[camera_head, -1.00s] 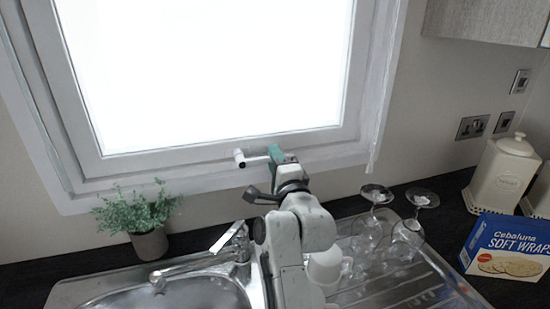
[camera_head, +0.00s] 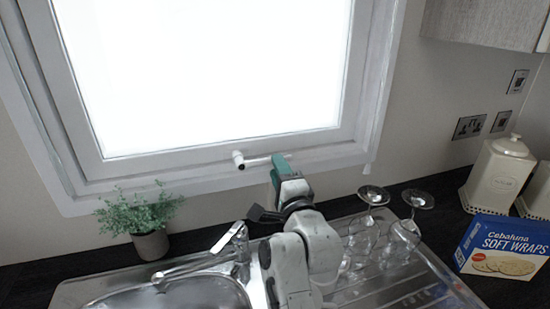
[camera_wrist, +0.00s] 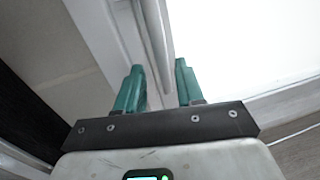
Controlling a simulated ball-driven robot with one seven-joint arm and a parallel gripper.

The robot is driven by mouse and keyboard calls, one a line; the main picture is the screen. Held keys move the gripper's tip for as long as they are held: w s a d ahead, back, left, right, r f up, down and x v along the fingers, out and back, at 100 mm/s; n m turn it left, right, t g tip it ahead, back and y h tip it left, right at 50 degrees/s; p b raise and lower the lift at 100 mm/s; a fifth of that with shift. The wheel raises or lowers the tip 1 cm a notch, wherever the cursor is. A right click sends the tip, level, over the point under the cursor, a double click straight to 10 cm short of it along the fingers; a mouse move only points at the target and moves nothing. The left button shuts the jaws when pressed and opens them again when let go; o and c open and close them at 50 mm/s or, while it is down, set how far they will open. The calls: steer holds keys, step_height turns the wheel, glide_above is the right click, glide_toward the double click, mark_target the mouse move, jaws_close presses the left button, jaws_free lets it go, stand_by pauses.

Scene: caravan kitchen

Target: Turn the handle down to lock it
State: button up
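The white window handle (camera_head: 258,161) sits on the lower window frame in the head view. It lies roughly level, with a rounded knob at its left end. My gripper (camera_head: 279,166) is at the right part of the handle, its green fingers raised in front of it. In the wrist view, the two green fingers (camera_wrist: 160,86) are apart, and the pale handle bar (camera_wrist: 157,45) runs down between them. A gap shows at the fingers, so they do not look closed on the bar. Whether either finger touches it I cannot tell.
Below the window are a potted plant (camera_head: 150,243), a tap (camera_head: 205,262) and a sink (camera_head: 170,296). Several glasses (camera_head: 372,196) stand on the drainer (camera_head: 425,285), right of my arm. A blue wraps box (camera_head: 505,248) and a cream canister (camera_head: 497,178) stand farther right.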

steer(key=p+v, duration=0.2)
steer(key=v, duration=0.5)
stand_by(0.3)
